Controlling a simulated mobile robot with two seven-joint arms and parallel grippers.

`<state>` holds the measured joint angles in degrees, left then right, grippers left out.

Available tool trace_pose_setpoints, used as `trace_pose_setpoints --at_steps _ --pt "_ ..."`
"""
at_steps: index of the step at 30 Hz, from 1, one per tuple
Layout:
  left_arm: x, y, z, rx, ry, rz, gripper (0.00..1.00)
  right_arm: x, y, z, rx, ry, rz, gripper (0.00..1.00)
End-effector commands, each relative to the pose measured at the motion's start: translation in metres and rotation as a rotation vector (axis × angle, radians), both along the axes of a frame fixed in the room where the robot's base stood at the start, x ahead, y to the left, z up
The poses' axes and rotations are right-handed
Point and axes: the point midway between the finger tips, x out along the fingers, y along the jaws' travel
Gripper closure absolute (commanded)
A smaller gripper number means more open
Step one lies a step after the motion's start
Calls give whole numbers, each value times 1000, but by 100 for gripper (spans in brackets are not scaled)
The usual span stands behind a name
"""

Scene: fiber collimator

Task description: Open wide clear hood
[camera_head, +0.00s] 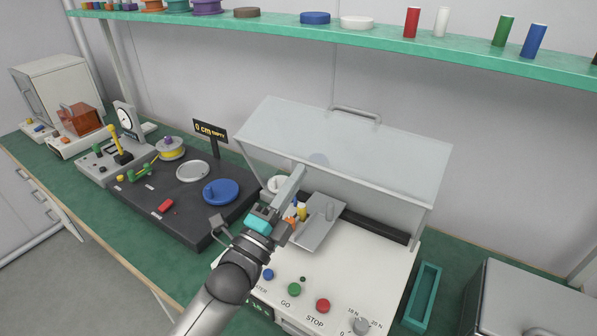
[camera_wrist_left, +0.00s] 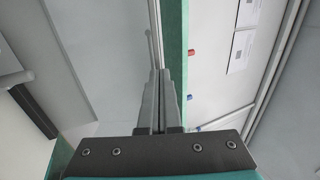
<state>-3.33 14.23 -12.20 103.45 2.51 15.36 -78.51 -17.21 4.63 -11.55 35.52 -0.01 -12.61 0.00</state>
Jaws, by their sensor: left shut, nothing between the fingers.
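The wide clear hood (camera_head: 375,160) stands raised and tilted above the white machine (camera_head: 345,275), with the machine's inside exposed below it. Its bar handle (camera_head: 355,113) is on the far upper edge. My left gripper (camera_head: 301,171) is shut and empty, with its fingertips overlapping the hood's lower near edge in the head view; whether they touch it I cannot tell. In the left wrist view the shut fingers (camera_wrist_left: 163,80) point along the pale hood panel (camera_wrist_left: 90,50). My right gripper is not in view.
A tilted grey plate (camera_head: 320,222) and small coloured parts lie under the hood. The machine's front has coloured buttons and a knob (camera_head: 361,325). A dark board (camera_head: 145,205) with a blue disc (camera_head: 221,191) is to the left. A green shelf (camera_head: 400,45) runs above.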

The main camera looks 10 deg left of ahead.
Motion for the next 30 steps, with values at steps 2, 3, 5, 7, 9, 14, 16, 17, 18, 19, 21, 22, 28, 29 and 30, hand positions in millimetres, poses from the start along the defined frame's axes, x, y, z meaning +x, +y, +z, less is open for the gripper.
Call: trace_pose_setpoints --at_steps 2,3,5,7,9,14,16,17,18,19,21,22,28,29,30 --pt "5 -2 2 -1 0 1 100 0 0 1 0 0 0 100" --pt "7 -2 3 -1 0 1 100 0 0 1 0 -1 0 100" --pt "9 -3 4 0 0 0 100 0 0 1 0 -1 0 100" --pt "9 -3 4 0 0 0 100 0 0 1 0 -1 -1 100" --pt "10 -3 4 0 1 0 100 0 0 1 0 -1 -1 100" --pt "9 -3 4 0 1 0 100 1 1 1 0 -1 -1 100" --pt "9 -3 4 0 1 0 100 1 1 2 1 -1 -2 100" --pt "10 -3 4 1 2 0 100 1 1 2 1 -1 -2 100" --pt "10 -3 6 2 5 0 100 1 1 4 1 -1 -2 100" --pt "11 -4 7 2 9 0 100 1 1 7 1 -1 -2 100" --pt "13 -4 12 6 19 -1 100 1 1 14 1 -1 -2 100" --pt "14 -5 14 8 25 -1 100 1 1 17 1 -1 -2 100" --pt "22 -8 28 24 71 -2 100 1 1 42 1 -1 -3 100" --pt "24 -8 30 26 77 -1 100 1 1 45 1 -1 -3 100" --pt "26 -9 33 28 84 -1 100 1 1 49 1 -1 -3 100"
